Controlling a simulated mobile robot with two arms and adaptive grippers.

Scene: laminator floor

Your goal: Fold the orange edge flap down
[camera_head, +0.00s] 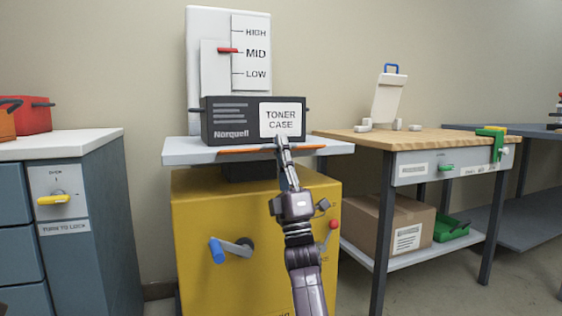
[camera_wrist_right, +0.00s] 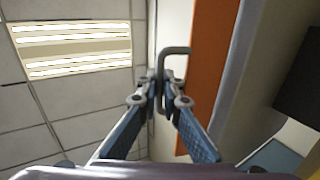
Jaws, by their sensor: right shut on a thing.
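The orange edge flap (camera_head: 240,151) shows in the head view as a thin strip along the front edge of the grey platform (camera_head: 187,152), seen nearly edge-on. In the right wrist view the flap (camera_wrist_right: 209,75) is a long, broad orange panel. A grey bent handle (camera_wrist_right: 175,50) stands beside it and appears attached to it. My right gripper (camera_head: 281,142) reaches up from below to the flap's front. In the wrist view its fingertips (camera_wrist_right: 168,88) are shut on the handle; the gripped part is partly hidden. My left gripper is not in view.
A black toner case (camera_head: 232,130) stands on the platform, close behind the flap. The yellow base (camera_head: 190,205) below carries a blue-ended crank (camera_head: 228,249) and a red-knobbed lever (camera_head: 332,230). A wooden-topped bench (camera_head: 445,138) stands at right, a grey cabinet (camera_head: 105,200) at left.

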